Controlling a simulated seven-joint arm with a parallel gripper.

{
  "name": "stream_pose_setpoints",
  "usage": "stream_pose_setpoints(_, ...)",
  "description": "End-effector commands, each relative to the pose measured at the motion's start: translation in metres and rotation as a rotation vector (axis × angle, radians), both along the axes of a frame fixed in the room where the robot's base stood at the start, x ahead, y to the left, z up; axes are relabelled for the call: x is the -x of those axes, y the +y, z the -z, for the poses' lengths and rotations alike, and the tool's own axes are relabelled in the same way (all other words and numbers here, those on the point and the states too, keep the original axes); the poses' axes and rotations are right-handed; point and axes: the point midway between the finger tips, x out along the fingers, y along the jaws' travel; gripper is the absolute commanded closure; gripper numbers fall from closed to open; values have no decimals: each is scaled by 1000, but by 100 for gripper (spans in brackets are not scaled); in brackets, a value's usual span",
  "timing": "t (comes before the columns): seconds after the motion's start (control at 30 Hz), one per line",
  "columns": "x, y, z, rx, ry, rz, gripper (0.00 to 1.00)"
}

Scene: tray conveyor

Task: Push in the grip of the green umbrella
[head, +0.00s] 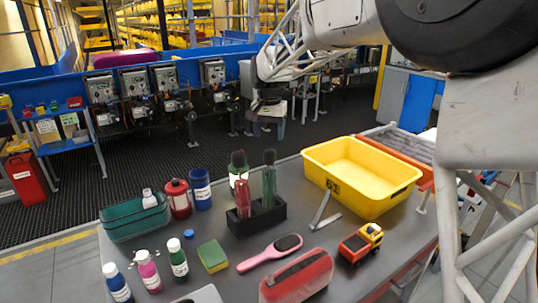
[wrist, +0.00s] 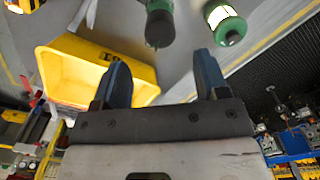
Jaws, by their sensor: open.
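The green umbrella (head: 269,188) stands upright in a black stand (head: 256,217) in the head view, its dark grip (head: 269,157) sticking up. A red umbrella (head: 243,200) with a dark grip stands to its left in the same stand. In the wrist view a green piece with a dark end (wrist: 158,26), seemingly the green umbrella and its grip, shows at the top, beyond my fingertips. My gripper (head: 267,128) is open and empty, its fingers (wrist: 160,72) wide apart. In the head view it appears above and behind the umbrellas, not touching them.
A green-and-white lantern-like item (wrist: 225,22) is close to the green piece; it shows partly behind the red umbrella (head: 233,178). A yellow bin (head: 362,175) stands right of the stand. Bottles, a teal basket (head: 135,217), a pink brush (head: 270,252) and a toy truck (head: 361,243) occupy the table.

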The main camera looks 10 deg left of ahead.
Motion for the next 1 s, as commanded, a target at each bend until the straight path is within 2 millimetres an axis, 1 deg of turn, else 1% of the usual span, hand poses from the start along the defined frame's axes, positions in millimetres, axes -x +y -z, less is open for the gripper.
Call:
stream_pose_setpoints(0.23, 0, 0, 2, 0, 1, -1, 33)
stream_pose_setpoints(0.37, 0, 0, 8, 1, 2, -2, 33)
stream_pose_setpoints(0.57, 0, 0, 27, 1, 2, -2, 33)
stream_pose_setpoints(0.8, 0, 0, 56, 2, 3, -2, 33)
stream_pose_setpoints(1.0, 0, 0, 72, 0, 1, -2, 33)
